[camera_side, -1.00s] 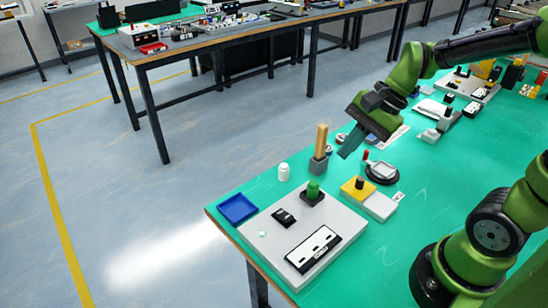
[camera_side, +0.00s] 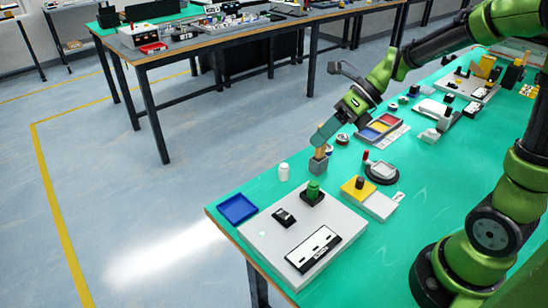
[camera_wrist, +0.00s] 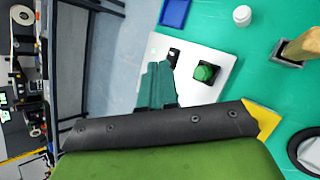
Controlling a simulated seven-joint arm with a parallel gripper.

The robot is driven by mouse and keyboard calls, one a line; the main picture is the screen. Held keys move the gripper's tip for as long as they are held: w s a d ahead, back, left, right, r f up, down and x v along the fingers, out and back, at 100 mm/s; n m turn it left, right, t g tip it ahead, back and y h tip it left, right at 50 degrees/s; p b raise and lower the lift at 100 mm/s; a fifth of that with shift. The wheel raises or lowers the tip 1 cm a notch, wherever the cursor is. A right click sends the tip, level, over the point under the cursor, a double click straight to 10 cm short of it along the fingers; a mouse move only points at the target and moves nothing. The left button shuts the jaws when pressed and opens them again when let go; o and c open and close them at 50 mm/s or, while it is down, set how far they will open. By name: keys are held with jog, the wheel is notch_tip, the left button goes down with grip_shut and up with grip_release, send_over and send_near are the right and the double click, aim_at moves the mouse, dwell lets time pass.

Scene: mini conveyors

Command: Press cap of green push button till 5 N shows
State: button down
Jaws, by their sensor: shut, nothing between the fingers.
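The green push button (camera_side: 313,189) stands on a black base at the back of a grey panel box near the table's left corner. In the wrist view the green cap (camera_wrist: 204,73) shows from above, to the right of my fingers. My gripper (camera_side: 318,137) is shut and empty, in the air beyond the button in the side view, overlapping the wooden post there. In the wrist view its closed teal fingers (camera_wrist: 157,80) appear over the panel, left of the cap. The cap shows no contact with my fingers. A black-framed white display (camera_side: 313,249) is at the panel's front; its reading is too small to tell.
A wooden post in a grey block (camera_side: 318,165) and a white bottle (camera_side: 284,172) stand behind the panel. A blue tray (camera_side: 237,209) lies to its left. A yellow-topped box with a black knob (camera_side: 358,188) stands to its right.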

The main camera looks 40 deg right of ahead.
jog(key=shift+f, duration=0.1)
jog(key=shift+f, duration=4.3)
jog(key=shift+f, duration=0.1)
jog(key=shift+f, duration=0.3)
jog(key=shift+f, duration=0.4)
jog(key=shift+r, duration=0.85)
jog(key=shift+r, duration=2.5)
